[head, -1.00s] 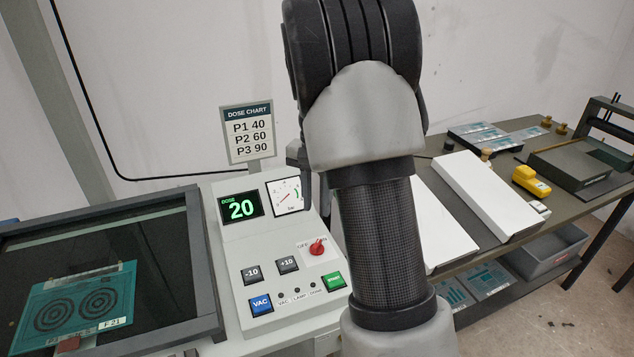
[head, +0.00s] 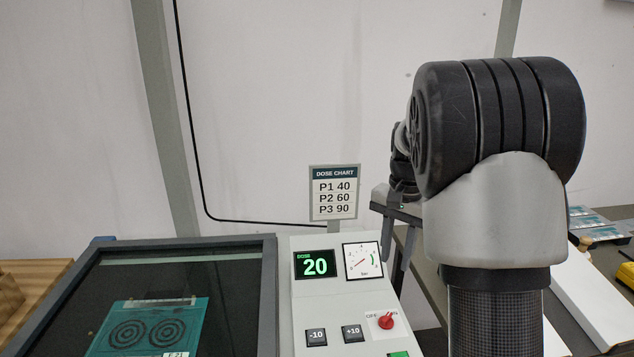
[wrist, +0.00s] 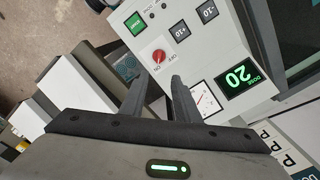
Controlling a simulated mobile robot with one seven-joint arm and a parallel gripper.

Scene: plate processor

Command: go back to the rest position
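My gripper (head: 397,255) shows partly behind my arm in the head view, above and behind the control console (head: 345,341). Its two fingers point down. In the wrist view the fingers of my gripper (wrist: 157,84) stand apart with nothing between them, so it is open and empty. The console lies beyond the fingertips, with its red knob (wrist: 159,57) near them in the picture. The dose display (head: 315,265) reads 20.
A dark glass-topped frame (head: 268,300) stands left of the console, with a teal plate (head: 187,315) bearing two ring patterns. A dose chart sign (head: 334,193) stands behind the console. White panels (head: 592,300) and a yellow device (head: 626,275) lie on the right bench.

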